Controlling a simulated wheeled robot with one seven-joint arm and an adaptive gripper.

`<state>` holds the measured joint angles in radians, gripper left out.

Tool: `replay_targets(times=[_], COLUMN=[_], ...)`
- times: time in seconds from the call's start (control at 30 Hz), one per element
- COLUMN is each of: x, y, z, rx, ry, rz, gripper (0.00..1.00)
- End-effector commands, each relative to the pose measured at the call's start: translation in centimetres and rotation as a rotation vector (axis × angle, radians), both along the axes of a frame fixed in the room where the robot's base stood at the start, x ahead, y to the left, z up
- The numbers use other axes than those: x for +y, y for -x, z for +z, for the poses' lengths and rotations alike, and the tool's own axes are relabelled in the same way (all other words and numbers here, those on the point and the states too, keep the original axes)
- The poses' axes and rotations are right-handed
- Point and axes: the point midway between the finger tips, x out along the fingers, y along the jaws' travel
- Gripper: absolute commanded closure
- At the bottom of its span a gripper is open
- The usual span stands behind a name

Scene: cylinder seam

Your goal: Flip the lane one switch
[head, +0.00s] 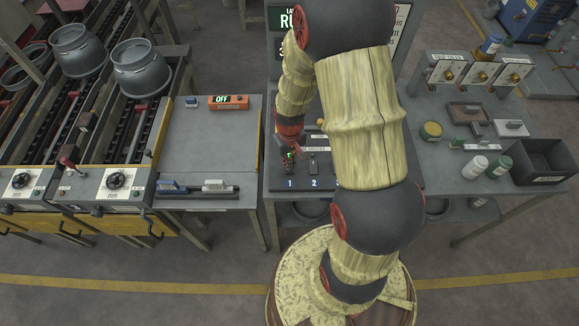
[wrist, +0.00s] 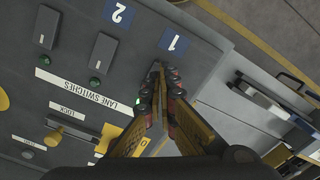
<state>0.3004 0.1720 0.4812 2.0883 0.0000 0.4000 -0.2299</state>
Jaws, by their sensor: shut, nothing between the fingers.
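The grey panel marked "LANE SWITCHES" carries the lane switches, with labels 1 (head: 290,184) and 2 (head: 314,183) along its front edge. My gripper (wrist: 157,68) is shut and empty, its fingertips together just beside the blue "1" label (wrist: 173,42) in the wrist view. In the head view my gripper (head: 289,160) points down over lane one. The lane one switch is mostly hidden behind my fingers; its position and any contact cannot be told. A green lamp (wrist: 138,101) glows beside the fingers. The lane two switch (wrist: 103,51) is a dark block beside its own green lamp.
A yellow knob (wrist: 57,139) stands near the "LOCK" label on the panel. Left of the panel is a bench (head: 210,140) with an orange "OFF" box (head: 229,102). On the right, a table holds jars (head: 475,166) and a black bin (head: 545,162).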

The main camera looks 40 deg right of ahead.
Motion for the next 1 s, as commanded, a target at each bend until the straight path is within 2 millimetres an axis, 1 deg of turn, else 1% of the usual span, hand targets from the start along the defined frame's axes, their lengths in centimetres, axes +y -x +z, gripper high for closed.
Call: replay_targets(times=[1.0], x=[0.0], y=[0.0], z=[-1.4], rx=[0.0], ry=[0.0], rz=[0.0], gripper=[1.0])
